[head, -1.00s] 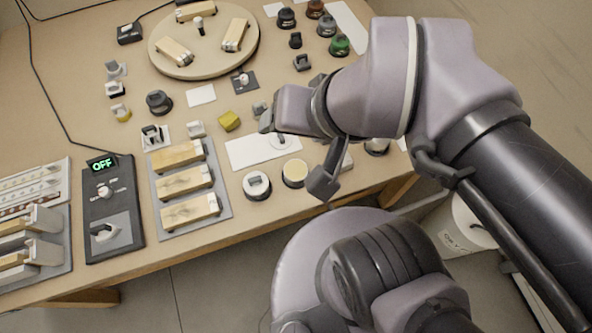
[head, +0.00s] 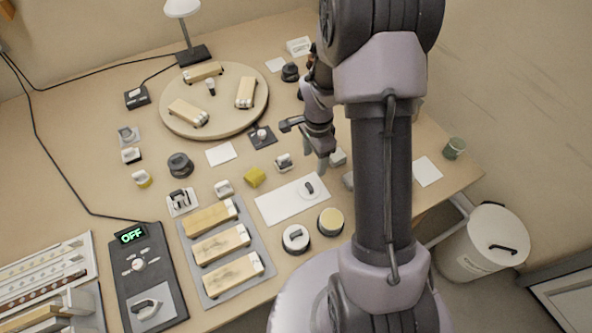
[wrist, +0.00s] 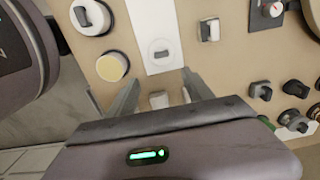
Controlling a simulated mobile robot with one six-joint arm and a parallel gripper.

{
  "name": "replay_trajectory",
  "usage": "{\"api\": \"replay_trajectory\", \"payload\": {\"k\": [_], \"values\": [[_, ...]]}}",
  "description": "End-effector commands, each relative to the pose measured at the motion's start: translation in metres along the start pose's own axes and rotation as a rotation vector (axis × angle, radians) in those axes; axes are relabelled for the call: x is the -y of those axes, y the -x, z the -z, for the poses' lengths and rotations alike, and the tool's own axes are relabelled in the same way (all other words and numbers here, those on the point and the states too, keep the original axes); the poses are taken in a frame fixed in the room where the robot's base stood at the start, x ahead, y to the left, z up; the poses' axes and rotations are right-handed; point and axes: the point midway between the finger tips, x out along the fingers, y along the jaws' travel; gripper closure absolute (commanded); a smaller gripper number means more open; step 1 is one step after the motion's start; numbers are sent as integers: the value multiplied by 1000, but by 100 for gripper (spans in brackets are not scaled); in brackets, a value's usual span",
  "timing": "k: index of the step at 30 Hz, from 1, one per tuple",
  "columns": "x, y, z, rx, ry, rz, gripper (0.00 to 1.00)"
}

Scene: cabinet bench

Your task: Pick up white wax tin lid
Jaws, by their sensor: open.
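A white round lid with a dark grip (head: 308,189) lies on a white mat (head: 275,208); it also shows in the wrist view (wrist: 161,52). Just in front of the mat stand a dark tin topped by a white disc with a dark grip (head: 296,238) and an open tin of cream-yellow wax (head: 331,221). My gripper (head: 306,146) is open above the bench, behind the mat. In the wrist view its fingers (wrist: 161,76) point toward the mat's lid, with a gap between them. Nothing is held.
A pale block (wrist: 158,99) shows between the fingers in the wrist view. A small grey-and-white piece (head: 284,162) and a yellow block (head: 255,177) stand behind the mat. A tray with wooden blocks (head: 233,284) lies left. My arm hides part of the bench's right side.

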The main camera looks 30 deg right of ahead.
Motion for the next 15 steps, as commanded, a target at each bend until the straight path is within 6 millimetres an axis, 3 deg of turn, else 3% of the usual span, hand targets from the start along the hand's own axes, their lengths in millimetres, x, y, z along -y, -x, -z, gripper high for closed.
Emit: {"api": "replay_trajectory", "payload": {"k": [1,6,9,15], "values": [[-1,-22,-1,2,0,-5,40],[-1,-72,-2,2,3,-5,40],[-1,-91,-2,2,2,-4,40],[1,-108,-2,2,3,-2,40]]}}
